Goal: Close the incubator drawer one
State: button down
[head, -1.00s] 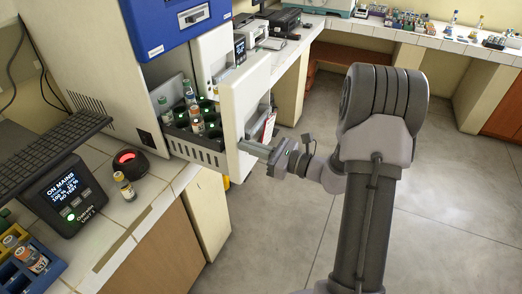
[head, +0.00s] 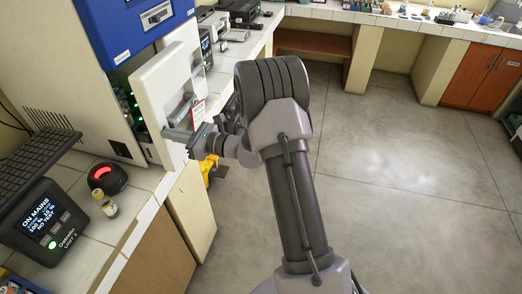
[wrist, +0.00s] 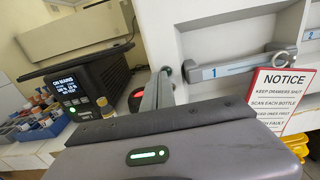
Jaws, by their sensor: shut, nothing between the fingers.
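Drawer one's white front panel (head: 158,90) stands a short way out from the incubator (head: 55,60). Green-lit slots and a bottle or two show in the narrow gap at its left. In the wrist view the drawer front (wrist: 225,40) fills the upper right, with its grey handle marked 1 (wrist: 228,68).
A NOTICE sign (wrist: 283,95) hangs by the handle's right end. On the counter at left are a UPS unit (head: 45,222), a red-lit round device (head: 107,177) and a small bottle (head: 109,208). A yellow object (head: 210,168) is by the cabinet. The floor at right is clear.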

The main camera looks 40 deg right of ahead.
jog(key=x, duration=0.8)
jog(key=shift+w+a+r+p, duration=0.15)
jog(key=shift+w+a+p, duration=0.05)
jog(key=shift+w+p, duration=0.1)
jog(key=shift+r, duration=0.15)
